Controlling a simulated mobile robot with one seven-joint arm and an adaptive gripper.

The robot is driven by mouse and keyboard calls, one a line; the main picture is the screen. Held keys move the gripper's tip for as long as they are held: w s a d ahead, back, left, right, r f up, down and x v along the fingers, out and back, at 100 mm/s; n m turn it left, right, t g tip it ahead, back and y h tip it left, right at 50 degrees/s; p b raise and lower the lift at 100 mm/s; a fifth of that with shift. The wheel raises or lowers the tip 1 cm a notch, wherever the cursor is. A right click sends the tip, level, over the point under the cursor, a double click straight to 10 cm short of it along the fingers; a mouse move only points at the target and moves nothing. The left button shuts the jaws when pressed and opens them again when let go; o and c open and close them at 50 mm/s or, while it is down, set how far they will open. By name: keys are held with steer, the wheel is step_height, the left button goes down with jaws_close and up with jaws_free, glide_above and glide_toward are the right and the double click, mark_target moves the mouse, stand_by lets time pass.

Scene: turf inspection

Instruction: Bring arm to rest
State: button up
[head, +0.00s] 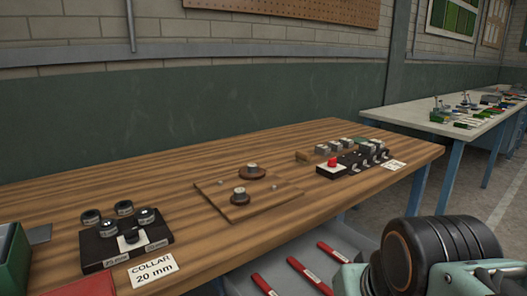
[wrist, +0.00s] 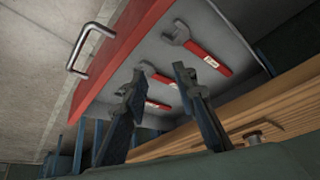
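My gripper (wrist: 158,76) shows in the wrist view with its two dark fingers apart and nothing held between them. Beyond the fingers is an open drawer (wrist: 135,45) with a red front, and no contact with it is visible. My arm (head: 440,255) fills the lower right corner of the head view, beside the front of the wooden bench (head: 335,215). The fingers cannot be made out in the head view.
Red-handled wrenches (wrist: 205,55) lie in the drawer, which also shows under the bench edge (head: 350,240). The bench carries a collar block (head: 125,238), a wooden board (head: 222,203) and a red-button box (head: 332,167). A second bench (head: 440,122) stands at right.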

step_height(320, 180, up, 34)
steer(key=p, duration=3.2)
steer(key=shift+s, duration=0.15)
steer(key=shift+d+f, duration=0.15)
